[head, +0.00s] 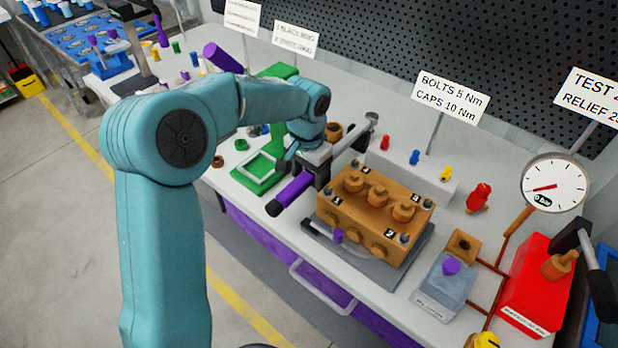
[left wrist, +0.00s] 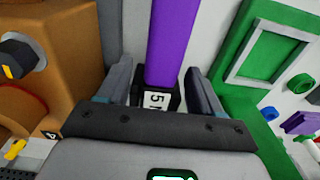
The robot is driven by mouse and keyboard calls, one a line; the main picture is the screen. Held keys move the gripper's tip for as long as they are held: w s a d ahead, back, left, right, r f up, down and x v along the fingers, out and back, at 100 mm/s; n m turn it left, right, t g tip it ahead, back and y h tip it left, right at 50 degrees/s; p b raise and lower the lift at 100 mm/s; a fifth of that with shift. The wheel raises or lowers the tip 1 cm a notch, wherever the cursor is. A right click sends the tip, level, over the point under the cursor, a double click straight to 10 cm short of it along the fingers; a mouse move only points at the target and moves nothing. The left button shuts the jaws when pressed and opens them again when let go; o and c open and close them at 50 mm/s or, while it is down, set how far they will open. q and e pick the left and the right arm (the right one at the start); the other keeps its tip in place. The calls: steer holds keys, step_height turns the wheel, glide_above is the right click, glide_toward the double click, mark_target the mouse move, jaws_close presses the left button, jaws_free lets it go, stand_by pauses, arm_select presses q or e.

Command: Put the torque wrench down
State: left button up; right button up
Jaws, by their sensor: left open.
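The torque wrench (head: 294,188) has a purple handle with a black end, a dark middle block and a grey shaft running up and right to its head. It lies beside the brown pump block (head: 372,212), on that block's left. My left gripper (head: 314,170) is over the wrench's middle. In the left wrist view the purple handle (left wrist: 173,45) and a black block with a "5 N" label show between the two fingers (left wrist: 165,88). The fingers are open, with gaps at both sides. Whether the whole wrench rests on the bench is hard to tell. My right gripper is out of view.
A green frame (head: 262,170) stands left of the wrench. A grey rack (head: 415,177) with coloured plugs is behind the pump block. A small grey stand (head: 445,283), a red box (head: 535,285) and a dial gauge (head: 554,184) are at the right. Some white bench top is bare between them.

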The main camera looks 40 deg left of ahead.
arm_select(q)
steer(key=r, duration=1)
steer(key=shift+s+r+p, duration=0.25)
steer(key=shift+s+p, duration=0.05)
steer(key=shift+p, duration=0.1)
steer(key=shift+f, duration=0.1)
